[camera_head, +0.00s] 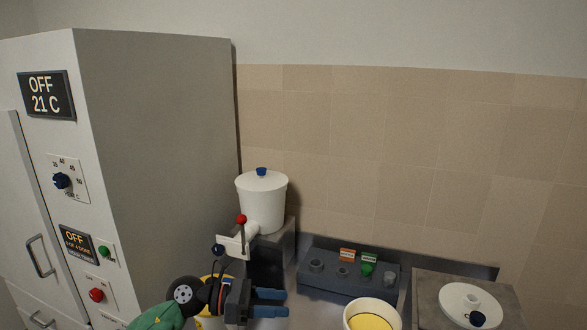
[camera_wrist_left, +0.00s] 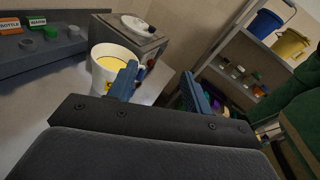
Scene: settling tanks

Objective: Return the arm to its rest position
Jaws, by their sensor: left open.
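My left gripper (camera_head: 285,302) is at the bottom of the head view, its blue fingers pointing right. The fingers are parted with nothing between them, which also shows in the left wrist view (camera_wrist_left: 160,82). My left arm comes in from the bottom left. To the right of the fingers, and apart from them, stands a white bucket with yellow contents (camera_head: 372,314). In the left wrist view one finger overlaps this bucket (camera_wrist_left: 103,84). My right gripper is not in view.
A tall grey cabinet (camera_head: 160,150) fills the left. A white lidded tank (camera_head: 262,205) with a red-knobbed lever stands behind my gripper. A dark rack (camera_head: 335,283) and a grey block with a white round lid (camera_head: 470,302) line the back. Shelves (camera_wrist_left: 235,62) hold blue and yellow buckets.

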